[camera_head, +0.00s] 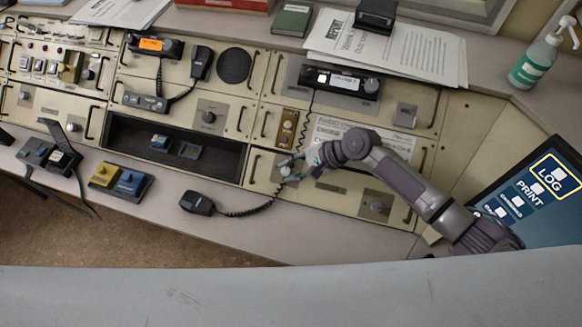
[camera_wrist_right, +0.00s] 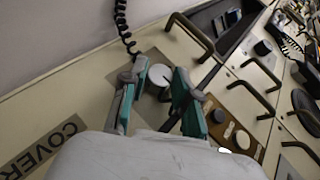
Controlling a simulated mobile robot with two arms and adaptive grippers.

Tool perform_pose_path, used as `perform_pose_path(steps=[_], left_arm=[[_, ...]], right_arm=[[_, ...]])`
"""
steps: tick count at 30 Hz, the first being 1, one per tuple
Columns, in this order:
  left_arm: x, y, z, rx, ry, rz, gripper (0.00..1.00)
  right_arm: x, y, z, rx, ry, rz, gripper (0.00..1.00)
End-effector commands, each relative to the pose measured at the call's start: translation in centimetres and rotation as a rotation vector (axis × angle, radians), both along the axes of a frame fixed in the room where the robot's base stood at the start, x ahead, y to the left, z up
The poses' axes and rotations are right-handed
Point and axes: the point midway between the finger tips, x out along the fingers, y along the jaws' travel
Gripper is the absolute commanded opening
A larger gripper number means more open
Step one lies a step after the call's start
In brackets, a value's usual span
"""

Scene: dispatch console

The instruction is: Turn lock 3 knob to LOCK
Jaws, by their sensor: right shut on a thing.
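A round pale knob (camera_head: 286,170) sits on a grey plate in the lower middle panel of the console. My right gripper (camera_head: 290,166) reaches it from the right and is shut on it. In the right wrist view, the knob (camera_wrist_right: 160,75) shows between the two teal-and-grey fingers (camera_wrist_right: 158,82), with a pointer line on its plate. Similar knobs sit on other panels, one at the lower right (camera_head: 377,206) and one left of the middle (camera_head: 208,116). Their lock numbers and position labels are too small to read. My left gripper is not in view.
Black pull handles (camera_wrist_right: 190,36) stick out near the gripped knob. A coiled cord (camera_head: 250,211) runs to a handset (camera_head: 196,203) on the front ledge. A brown switch panel (camera_head: 286,128) is just above the knob. A dark open bay (camera_head: 215,146) lies to the left.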

Motion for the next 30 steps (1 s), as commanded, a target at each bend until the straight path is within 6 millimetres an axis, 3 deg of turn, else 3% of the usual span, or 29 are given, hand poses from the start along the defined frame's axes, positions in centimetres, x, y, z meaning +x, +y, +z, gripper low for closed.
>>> perform_pose_path(steps=[10, 11, 15, 25, 30], left_arm=[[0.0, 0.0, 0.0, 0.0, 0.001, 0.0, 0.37], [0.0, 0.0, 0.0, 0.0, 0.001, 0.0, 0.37], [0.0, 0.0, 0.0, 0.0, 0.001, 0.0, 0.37], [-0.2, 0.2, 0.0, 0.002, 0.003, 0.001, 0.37], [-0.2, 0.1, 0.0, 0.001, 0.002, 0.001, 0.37]], right_arm=[[-0.1, 0.0, -0.2, -0.003, 0.001, 0.004, 0.0], [-0.1, 0.0, -0.2, -0.003, 0.001, 0.004, 0.33], [-0.1, 0.0, -0.1, -0.003, 0.001, 0.004, 0.55], [0.0, -0.2, 0.1, -0.002, 0.0, 0.001, 0.55], [-0.2, -1.8, 1.5, -0.002, -0.002, 0.001, 0.55]])
